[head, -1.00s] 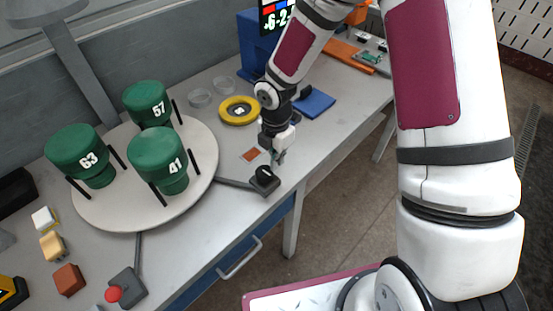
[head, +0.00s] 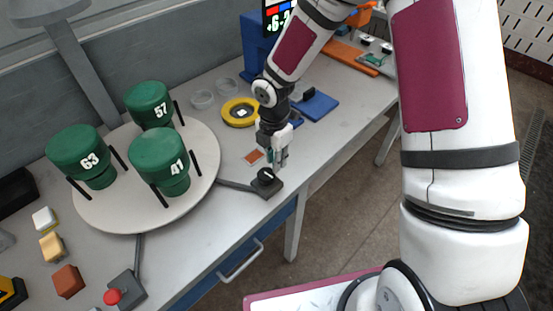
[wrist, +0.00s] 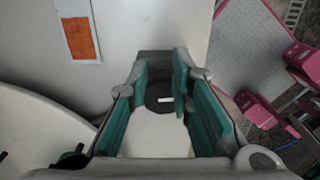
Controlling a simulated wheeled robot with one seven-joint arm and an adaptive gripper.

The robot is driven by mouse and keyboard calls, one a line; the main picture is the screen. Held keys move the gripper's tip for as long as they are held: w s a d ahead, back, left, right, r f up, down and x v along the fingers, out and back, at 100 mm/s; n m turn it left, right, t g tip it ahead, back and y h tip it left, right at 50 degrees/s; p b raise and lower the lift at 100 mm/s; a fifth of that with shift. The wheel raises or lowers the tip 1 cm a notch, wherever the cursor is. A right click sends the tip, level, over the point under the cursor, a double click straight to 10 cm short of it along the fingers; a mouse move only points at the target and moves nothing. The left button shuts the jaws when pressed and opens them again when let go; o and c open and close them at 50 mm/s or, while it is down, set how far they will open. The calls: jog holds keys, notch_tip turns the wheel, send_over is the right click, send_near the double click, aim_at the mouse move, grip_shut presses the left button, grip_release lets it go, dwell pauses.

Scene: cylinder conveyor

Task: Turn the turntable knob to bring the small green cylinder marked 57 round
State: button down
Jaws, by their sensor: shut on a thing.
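The round pale turntable (head: 107,213) carries three green cylinders. The cylinder marked 57 (head: 149,104) stands at the back, 63 (head: 78,158) at the left and 41 (head: 160,162) at the front right. The black turntable knob (head: 266,176) sits on a dark base by the table's front edge, joined to the turntable by a dark bar. My gripper (head: 277,164) points down at the knob. In the wrist view its teal fingers (wrist: 163,112) stand either side of the knob (wrist: 158,92), which bears a white mark. The finger contact itself is hard to see.
A yellow ring (head: 240,112), two clear dishes and a blue plate (head: 315,106) lie behind my gripper. An orange patch (head: 254,156) is beside it. Coloured blocks and a red-knobbed joystick box (head: 125,290) are at the front left. The table edge is close to the knob.

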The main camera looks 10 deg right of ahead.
jog(key=shift+w+a+f, duration=0.1)
jog(key=shift+a+f, duration=0.05)
jog(key=shift+f, duration=0.4)
jog(key=shift+w+d, duration=0.2)
jog(key=shift+w+d+r, duration=0.1)
jog(key=shift+w+r, duration=0.05)
jog(key=shift+r, duration=0.25)
notch_tip(320, 180, up, 5)
jog(key=shift+r+p, duration=0.2)
jog(key=shift+p, duration=1)
